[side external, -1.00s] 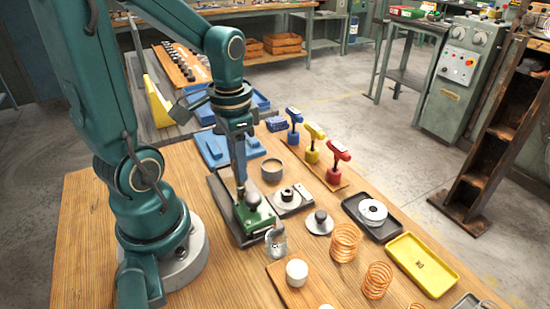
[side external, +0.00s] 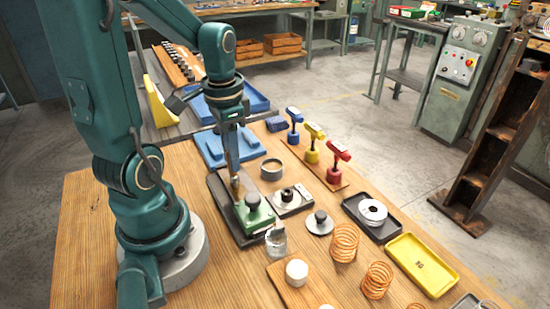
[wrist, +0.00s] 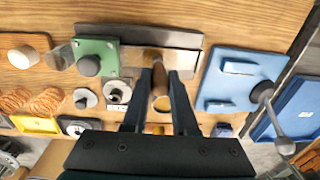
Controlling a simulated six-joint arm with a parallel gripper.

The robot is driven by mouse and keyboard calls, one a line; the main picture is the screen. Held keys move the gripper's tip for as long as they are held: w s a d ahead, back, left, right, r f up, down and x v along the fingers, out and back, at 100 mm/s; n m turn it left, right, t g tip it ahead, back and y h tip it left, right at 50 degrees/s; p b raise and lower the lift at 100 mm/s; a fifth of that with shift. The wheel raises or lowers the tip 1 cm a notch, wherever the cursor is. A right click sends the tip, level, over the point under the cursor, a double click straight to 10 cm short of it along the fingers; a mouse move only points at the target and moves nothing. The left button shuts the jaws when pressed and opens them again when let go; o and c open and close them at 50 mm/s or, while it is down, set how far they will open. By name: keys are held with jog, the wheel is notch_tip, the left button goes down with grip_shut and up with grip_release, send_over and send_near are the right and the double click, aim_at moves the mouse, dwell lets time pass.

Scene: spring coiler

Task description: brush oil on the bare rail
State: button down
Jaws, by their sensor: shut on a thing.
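My gripper (wrist: 160,78) is shut on a brush with a brown wooden handle (wrist: 159,82), which also shows below my gripper in the side view (side external: 236,184). The brush points down over the exposed metal rail (wrist: 140,60), beside the green carriage. I cannot tell whether its bristles touch the rail. The rail lies on a dark base plate (side external: 221,191). The green carriage (wrist: 107,49) with its dark knob (wrist: 89,65) sits at the end of the rail nearer the glass jar (side external: 276,241). A round grey pot (side external: 271,169) stands apart on the bench.
A blue plate fixture (wrist: 212,88) lies beside the rail base. Blue, yellow and red-handled tools (side external: 339,151) stand in a row. A black tray (side external: 384,227), a yellow tray (side external: 424,264) and copper springs (side external: 344,241) are farther right. Bare bench wood shows at the front.

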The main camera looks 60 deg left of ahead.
jog(key=shift+a, duration=2.9)
jog(key=shift+d, duration=3.7)
jog(key=shift+d, duration=0.15)
jog(key=shift+d, duration=1.55)
jog(key=shift+a, duration=0.9)
jog(key=shift+a, duration=0.1)
jog(key=shift+a, duration=4.4)
